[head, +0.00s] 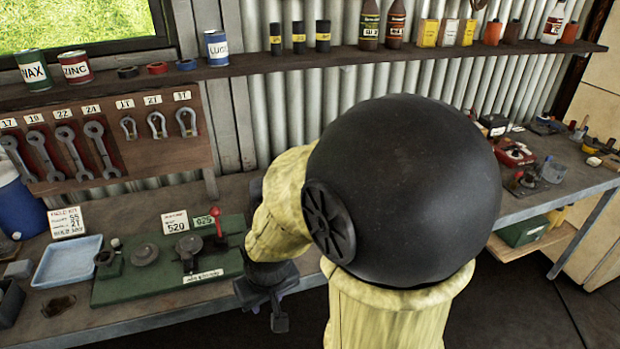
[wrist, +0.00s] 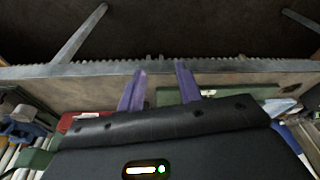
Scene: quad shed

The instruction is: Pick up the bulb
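I cannot make out a bulb for certain in either view. My gripper (wrist: 160,68) shows in the wrist view as two purple fingers. They stand apart with nothing visible between them, in front of the bench edge. In the head view, my arm's large dark round cover and yellow sleeve hide the middle of the bench. The fingers cannot be made out there. A green board (head: 120,291) with grey fittings, a red-knobbed lever (head: 216,222) and white labels lies on the left bench.
A pale blue tray (head: 68,262) sits left of the board. Wrenches (head: 45,150) hang behind it. A shelf (head: 260,62) holds tins and bottles. The right bench (head: 540,203) carries small clutter, including a red item (head: 513,153). Floor shows in front.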

